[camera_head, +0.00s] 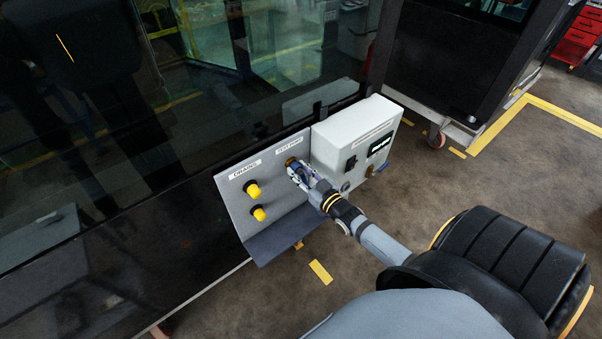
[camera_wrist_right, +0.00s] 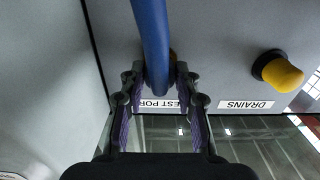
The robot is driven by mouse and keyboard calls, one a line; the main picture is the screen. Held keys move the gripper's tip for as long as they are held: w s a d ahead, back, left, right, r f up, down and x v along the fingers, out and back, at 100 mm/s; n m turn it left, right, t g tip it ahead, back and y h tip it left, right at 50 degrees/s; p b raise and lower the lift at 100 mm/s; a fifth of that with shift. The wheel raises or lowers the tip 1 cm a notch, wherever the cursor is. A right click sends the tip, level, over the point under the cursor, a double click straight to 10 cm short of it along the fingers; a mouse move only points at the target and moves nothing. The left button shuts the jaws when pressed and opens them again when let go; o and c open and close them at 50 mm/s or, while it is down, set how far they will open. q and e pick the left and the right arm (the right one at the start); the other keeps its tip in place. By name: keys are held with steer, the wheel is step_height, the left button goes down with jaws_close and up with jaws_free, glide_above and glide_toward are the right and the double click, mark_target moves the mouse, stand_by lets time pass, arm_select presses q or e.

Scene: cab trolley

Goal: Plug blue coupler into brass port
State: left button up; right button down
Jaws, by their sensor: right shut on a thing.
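The blue coupler (camera_wrist_right: 152,45) shows in the wrist view as a long blue cylinder running from the top edge down between the fingers. My right gripper (camera_wrist_right: 158,88) is shut on it. In the head view my right gripper (camera_head: 298,173) is at the panel, under the "TEST PORT" label, with a small bit of blue between its fingers. The brass port (camera_head: 291,162) shows just past the fingertips; in the wrist view it is mostly hidden behind the coupler. I cannot tell whether coupler and port touch. My left gripper is not in view.
The grey panel (camera_head: 232,188) carries two yellow knobs (camera_head: 252,189) under the "DRAINS" label, left of the port. A white box (camera_head: 345,130) with a small display stands close on the right. Dark glass (camera_head: 110,130) rises behind. The floor to the front is clear.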

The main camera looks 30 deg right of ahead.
steer(key=shift+w, duration=0.15)
steer(key=c, duration=0.9)
jaws_free()
steer(key=shift+s, duration=0.25)
steer(key=s, duration=1.1)
steer(key=shift+s+d, duration=0.3)
steer(key=shift+d, duration=0.15)
steer(key=o, duration=0.9)
